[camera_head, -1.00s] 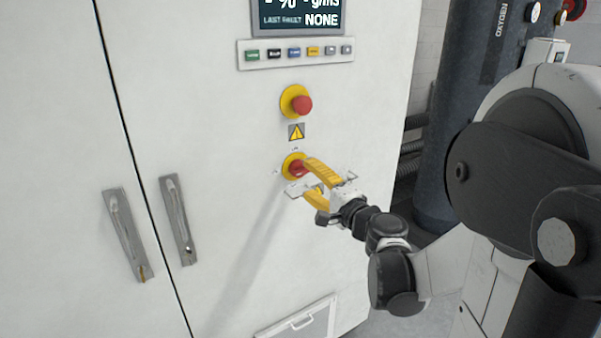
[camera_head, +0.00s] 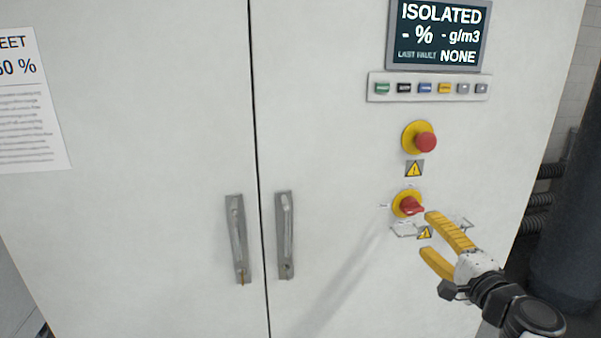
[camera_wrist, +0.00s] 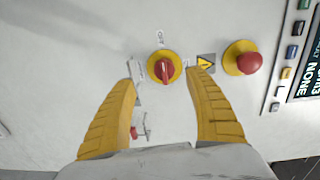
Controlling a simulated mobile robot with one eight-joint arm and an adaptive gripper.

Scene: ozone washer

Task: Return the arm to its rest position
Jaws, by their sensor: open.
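My gripper (camera_head: 428,232) has yellow fingers, spread apart and empty, in the head view. It is in front of the cabinet, just below and right of the red rotary switch (camera_head: 408,205) on its yellow disc. In the wrist view the switch (camera_wrist: 164,68) shows beyond and between my open fingertips (camera_wrist: 165,75), with a gap between it and the fingers. Its red handle lies along the up-down direction of the wrist picture. My arm reaches in from the lower right of the head view.
The white cabinet (camera_head: 160,120) carries a display (camera_head: 438,35) reading ISOLATED, a button row (camera_head: 428,87) and a red emergency button (camera_head: 424,141). Two door handles (camera_head: 238,238) (camera_head: 285,235) flank the door seam. A dark cylinder (camera_head: 570,240) stands at the right.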

